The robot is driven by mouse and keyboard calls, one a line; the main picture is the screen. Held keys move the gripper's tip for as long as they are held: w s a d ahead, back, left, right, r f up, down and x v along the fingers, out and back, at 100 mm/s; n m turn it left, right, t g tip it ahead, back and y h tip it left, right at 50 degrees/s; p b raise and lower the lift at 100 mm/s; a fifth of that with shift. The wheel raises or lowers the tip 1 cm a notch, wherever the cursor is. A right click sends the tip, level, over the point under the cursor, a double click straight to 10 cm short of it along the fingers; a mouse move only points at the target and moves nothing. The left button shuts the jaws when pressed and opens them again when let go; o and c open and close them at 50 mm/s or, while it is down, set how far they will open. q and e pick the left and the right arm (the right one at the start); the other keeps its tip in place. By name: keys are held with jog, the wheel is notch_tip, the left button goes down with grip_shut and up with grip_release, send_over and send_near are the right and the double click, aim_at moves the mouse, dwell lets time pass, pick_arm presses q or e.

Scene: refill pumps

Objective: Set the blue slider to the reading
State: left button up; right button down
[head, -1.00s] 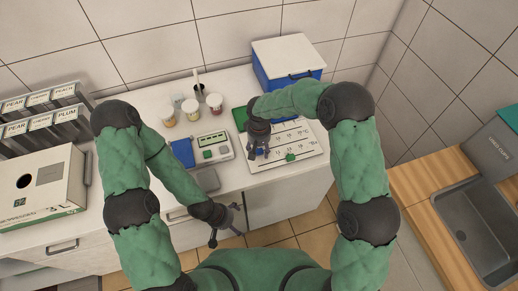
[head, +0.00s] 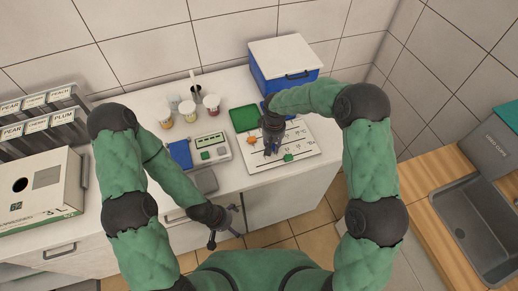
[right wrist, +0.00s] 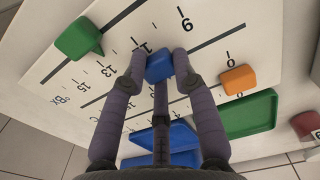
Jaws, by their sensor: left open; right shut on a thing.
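The blue slider (right wrist: 158,67) is between the fingertips of my right gripper (right wrist: 155,76), which is shut on it. In the right wrist view it sits on the middle scale line of the white board (right wrist: 120,22), close to the partly covered number 11, between 9 and 13. In the head view my right gripper (head: 272,150) points down over the board and largely hides the slider. The display of the white meter (head: 208,139) is too small to read. My left gripper (head: 226,227) is open and empty, in front of the counter edge.
An orange slider (right wrist: 238,80) and a green slider (right wrist: 78,38) sit on the board's other lines. A green tray (head: 244,117) lies behind the board. Several cups (head: 190,111) stand behind the meter. A blue cooler box (head: 284,76) stands at the back.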

aim_at(291, 144)
jog(key=d, duration=0.2)
jog(key=w+d, duration=0.1)
jog(key=d, duration=0.2)
jog(key=w+d, duration=0.1)
jog(key=d, duration=0.1)
jog(key=shift+w+d, duration=0.25)
jog(key=shift+d, duration=0.15)
jog(key=c, duration=0.9)
grip_release()
notch_tip(291, 144, up, 12)
